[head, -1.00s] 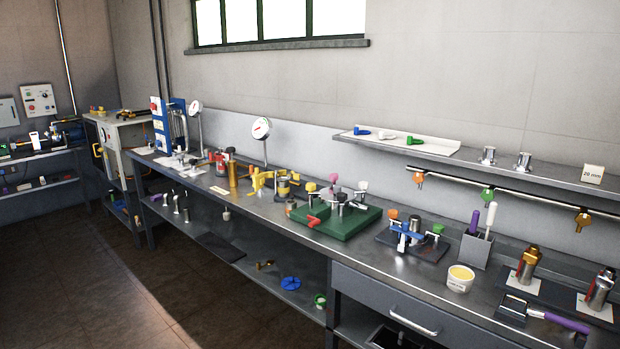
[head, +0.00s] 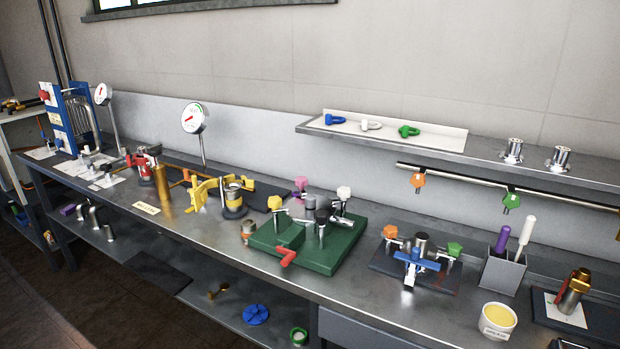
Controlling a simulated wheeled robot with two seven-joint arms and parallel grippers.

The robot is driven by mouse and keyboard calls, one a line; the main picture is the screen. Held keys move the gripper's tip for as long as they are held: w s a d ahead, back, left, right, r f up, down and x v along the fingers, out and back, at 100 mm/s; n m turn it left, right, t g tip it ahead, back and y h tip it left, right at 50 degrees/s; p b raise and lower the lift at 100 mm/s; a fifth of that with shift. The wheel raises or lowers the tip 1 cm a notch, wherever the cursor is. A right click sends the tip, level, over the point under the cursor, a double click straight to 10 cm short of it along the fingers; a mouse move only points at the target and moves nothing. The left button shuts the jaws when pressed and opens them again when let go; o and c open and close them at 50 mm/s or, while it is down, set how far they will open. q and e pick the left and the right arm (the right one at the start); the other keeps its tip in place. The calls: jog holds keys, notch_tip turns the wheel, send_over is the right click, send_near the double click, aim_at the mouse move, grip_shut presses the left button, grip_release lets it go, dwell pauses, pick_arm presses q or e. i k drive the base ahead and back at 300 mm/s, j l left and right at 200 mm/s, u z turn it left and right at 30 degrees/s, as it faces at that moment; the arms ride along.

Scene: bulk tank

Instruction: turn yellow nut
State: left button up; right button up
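No single thing is clearly a yellow nut. A small yellow knob (head: 275,203) stands at the left of the green fixture (head: 335,258), which also carries a pink knob (head: 300,184), a white knob (head: 344,192), metal cylinders and a red handle (head: 287,257). To its left, a yellow bracket-like tool (head: 205,188) lies beside a dark cylinder with yellow bands (head: 234,198). Neither of my grippers shows in the head view.
The blue clamp fixture (head: 416,264) and a tub of yellow stuff (head: 497,321) stand to the right on the long metal bench (head: 215,235). A wall shelf (head: 480,160) overhangs the bench at right. A lower shelf (head: 225,305) holds loose parts. Bare bench shows along the front edge.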

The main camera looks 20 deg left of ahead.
aim_at(274, 203)
jog(key=i+j+z, duration=0.15)
jog(key=j+z, duration=0.3)
jog(key=j, duration=0.45)
jog(key=j+z, duration=0.4)
jog(key=j, duration=0.5)
